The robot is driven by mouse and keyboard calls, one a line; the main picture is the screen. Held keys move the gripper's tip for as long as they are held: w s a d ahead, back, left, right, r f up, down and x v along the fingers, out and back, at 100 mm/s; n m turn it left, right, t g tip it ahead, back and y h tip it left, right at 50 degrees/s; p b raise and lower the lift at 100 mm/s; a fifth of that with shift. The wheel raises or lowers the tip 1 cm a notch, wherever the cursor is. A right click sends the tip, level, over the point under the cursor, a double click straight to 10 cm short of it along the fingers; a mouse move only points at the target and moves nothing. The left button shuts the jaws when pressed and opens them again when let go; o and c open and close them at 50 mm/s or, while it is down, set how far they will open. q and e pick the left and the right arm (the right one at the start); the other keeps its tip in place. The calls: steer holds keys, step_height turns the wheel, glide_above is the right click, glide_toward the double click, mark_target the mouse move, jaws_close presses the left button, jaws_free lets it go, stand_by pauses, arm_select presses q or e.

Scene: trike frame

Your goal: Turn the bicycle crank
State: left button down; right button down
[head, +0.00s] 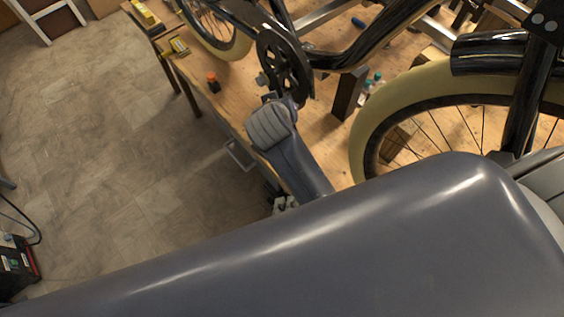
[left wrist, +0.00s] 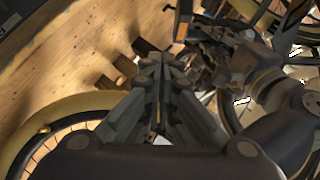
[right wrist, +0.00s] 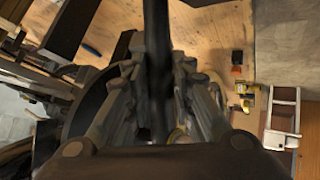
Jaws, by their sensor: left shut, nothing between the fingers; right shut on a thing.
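The black chainring of the bicycle crank (head: 283,65) hangs on the dark frame at the top middle of the head view. One of my grey arms reaches up to its lower end there; the fingers are small and partly hidden. In the right wrist view my right gripper (right wrist: 158,85) is shut on a dark upright bar, the crank arm (right wrist: 157,30). In the left wrist view my left gripper (left wrist: 158,80) is shut and empty, above the bench beside dark supports. Parts of my other arm show close on its right.
The wooden bench (head: 225,90) carries the trike, an orange-capped item (head: 213,81) and small bottles (head: 372,82). A cream-tyred wheel (head: 368,130) stands right of the crank. Bare floor (head: 110,150) lies left of the bench. My large arm link covers the bottom of the head view.

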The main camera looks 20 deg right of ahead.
arm_select(q)
steer(key=w+d+f, duration=0.3)
steer(key=w, duration=0.8)
steer(key=shift+w+d+f, duration=0.2)
